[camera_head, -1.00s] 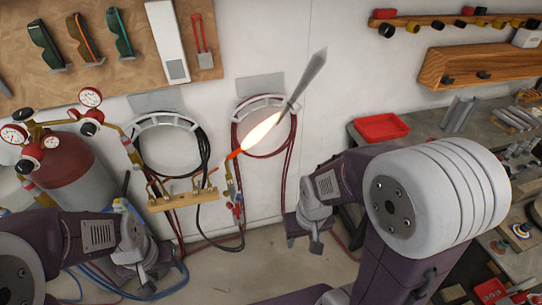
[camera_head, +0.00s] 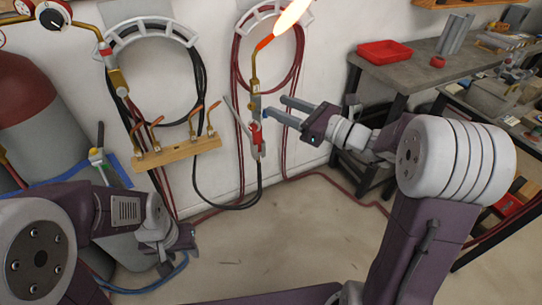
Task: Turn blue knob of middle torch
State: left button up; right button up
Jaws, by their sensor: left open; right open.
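The lit torch (camera_head: 256,135) hangs upright against the wall, with a brass neck, a grey body and a bright flame (camera_head: 292,18) at its top. A red knob or lever (camera_head: 256,134) shows on its body. A small patch of blue, apparently the blue knob (camera_head: 267,112), shows on its right side. My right gripper (camera_head: 276,105) is open, its two fingers pointing left at the torch. The lower fingertip is close to the blue patch; I cannot tell whether they touch. My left gripper (camera_head: 180,245) is open, low at the lower left, away from the torch.
A wooden rack (camera_head: 180,151) with several copper-tipped torch nozzles stands left of the torch. Hoses hang in coils on wall holders (camera_head: 150,32). A red-topped cylinder (camera_head: 30,95) stands at left. A workbench (camera_head: 440,58) with a red tray (camera_head: 385,52) is at right.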

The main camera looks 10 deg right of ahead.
jog(key=d+f+m+t+h+b, duration=0.15)
jog(key=d+f+b, duration=0.25)
jog(key=f, duration=0.4)
pick_arm(q)
notch_tip(320, 180, down, 8)
jog(key=shift+b, duration=0.35)
pick_arm(e)
jog(key=x, duration=0.9)
jog(key=shift+w, duration=0.4)
jog(key=shift+c, duration=0.3)
grip_shut()
pick_arm(q)
jog(key=shift+f, duration=0.1)
